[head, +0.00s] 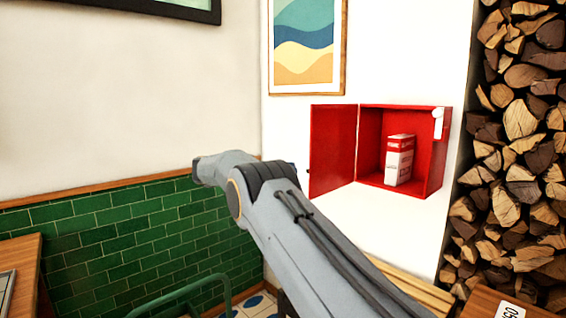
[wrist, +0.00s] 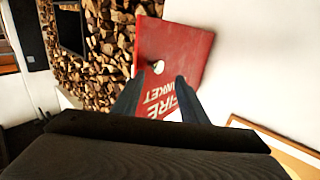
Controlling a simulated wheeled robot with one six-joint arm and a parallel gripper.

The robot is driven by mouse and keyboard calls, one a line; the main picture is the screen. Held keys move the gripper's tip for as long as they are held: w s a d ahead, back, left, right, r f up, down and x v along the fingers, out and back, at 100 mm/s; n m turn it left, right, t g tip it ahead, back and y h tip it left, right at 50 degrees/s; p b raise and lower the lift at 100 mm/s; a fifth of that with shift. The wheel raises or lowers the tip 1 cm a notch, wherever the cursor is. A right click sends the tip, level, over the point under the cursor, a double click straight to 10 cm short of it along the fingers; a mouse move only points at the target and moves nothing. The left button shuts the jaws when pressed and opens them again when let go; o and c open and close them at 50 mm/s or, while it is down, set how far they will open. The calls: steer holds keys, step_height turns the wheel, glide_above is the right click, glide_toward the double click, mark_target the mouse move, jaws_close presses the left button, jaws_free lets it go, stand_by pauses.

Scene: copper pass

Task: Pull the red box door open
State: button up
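The red box (head: 404,188) is on the white wall. Its door (head: 332,150) is hinged on the left and stands swung well out, so the inside shows. A red and white carton (head: 399,160) stands upright inside. In the wrist view the door's red outer face (wrist: 192,50) shows white lettering reading "FIRE", partly covered by my fingers. A round white knob (wrist: 158,67) shows near its edge. My gripper (wrist: 159,80) is open, its two fingers apart, with the knob showing between and just past the tips. Contact cannot be told. In the head view my arm hides most of the gripper.
Stacked firewood (head: 520,150) fills the niche right of the box. A framed picture (head: 306,45) hangs above the door. Green tiles (head: 130,235) cover the lower left wall. A wooden table (head: 20,265) stands at lower left, a green rail (head: 190,290) near it.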

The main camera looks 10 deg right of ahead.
steer(key=shift+s+a+p, duration=0.1)
steer(key=shift+a+p, duration=0.35)
steer(key=shift+p, duration=1.6)
steer(key=shift+a+f+p, duration=0.1)
steer(key=shift+a+p, duration=0.05)
steer(key=shift+p, duration=0.4)
